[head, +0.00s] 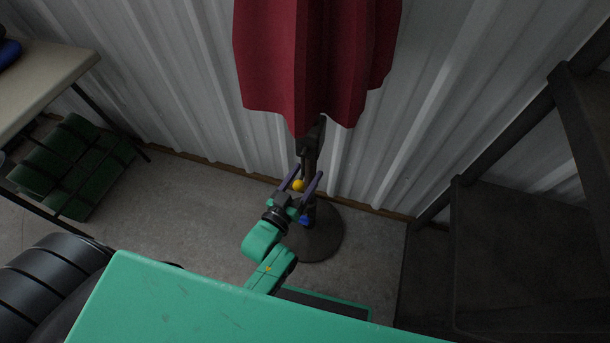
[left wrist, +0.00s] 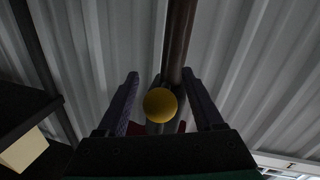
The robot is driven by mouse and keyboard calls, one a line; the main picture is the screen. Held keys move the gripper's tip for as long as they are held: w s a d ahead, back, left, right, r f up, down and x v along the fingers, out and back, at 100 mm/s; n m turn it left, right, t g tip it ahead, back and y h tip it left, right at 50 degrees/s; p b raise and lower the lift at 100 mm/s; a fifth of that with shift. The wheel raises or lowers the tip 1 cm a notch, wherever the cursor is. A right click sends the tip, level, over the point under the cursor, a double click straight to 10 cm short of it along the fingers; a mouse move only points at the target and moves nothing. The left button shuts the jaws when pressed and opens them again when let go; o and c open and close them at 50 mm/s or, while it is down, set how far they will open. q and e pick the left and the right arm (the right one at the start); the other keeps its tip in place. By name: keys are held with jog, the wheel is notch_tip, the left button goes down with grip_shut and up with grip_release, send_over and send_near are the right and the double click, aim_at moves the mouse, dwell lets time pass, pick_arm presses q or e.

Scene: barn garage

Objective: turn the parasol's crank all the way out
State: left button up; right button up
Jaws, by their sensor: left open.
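The parasol (head: 310,60) has dark red cloth hanging closed on a dark pole above a round base (head: 322,240). A yellow ball-shaped crank knob (head: 298,185) is at the pole, below the cloth. My left gripper (head: 303,178) is open, with a finger on either side of the knob. In the left wrist view the yellow knob (left wrist: 160,105) sits between the two open fingers, with a gap on each side, and the dark pole (left wrist: 179,40) rises behind it. The crank arm is mostly hidden. My right gripper is not in view.
A corrugated metal wall (head: 190,80) stands close behind the parasol. A table (head: 45,78) with a green crate (head: 65,165) beneath is at left. Black tyres (head: 50,285) lie at lower left. Concrete floor is clear left of the base.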

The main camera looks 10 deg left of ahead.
pick_arm(q)
grip_shut()
dwell(1.4)
